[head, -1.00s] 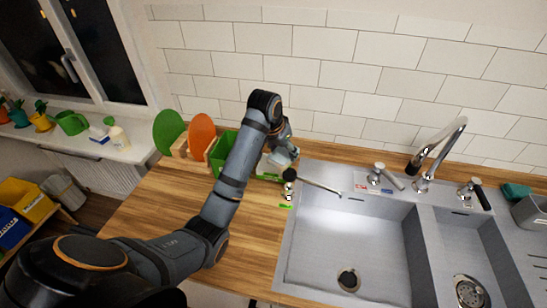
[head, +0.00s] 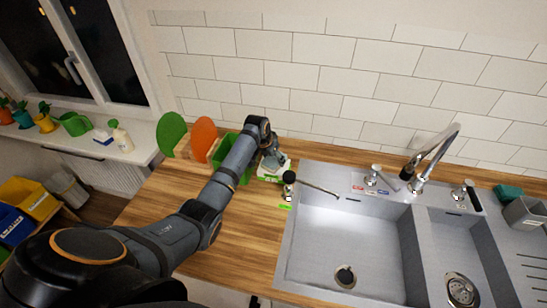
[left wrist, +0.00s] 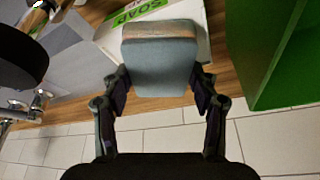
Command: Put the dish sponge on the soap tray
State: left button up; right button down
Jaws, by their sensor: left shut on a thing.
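The dish sponge (left wrist: 160,65), a grey-blue block with a brownish-orange layer on one end, is between the two fingers of my left gripper (left wrist: 158,98) in the left wrist view. My left gripper (head: 270,158) is shut on it at the back of the counter. The white soap tray (head: 286,166) with a green label sits left of the sink. In the left wrist view the soap tray (left wrist: 203,45) with its SOAP lettering lies right behind the sponge. The sponge overlaps the tray; I cannot tell whether they touch. My right gripper is not in view.
A green box (head: 224,150) stands just left of the tray, with orange (head: 204,136) and green (head: 171,132) boards beyond it. The wooden counter (head: 170,205) in front is clear.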

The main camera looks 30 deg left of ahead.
pick_arm(q)
jog(key=shift+f, duration=0.2)
jog(key=shift+f, duration=0.1)
jog(key=o, duration=1)
jog(key=shift+r, duration=0.2)
jog(key=b+v, duration=0.2)
jog(key=v, duration=1)
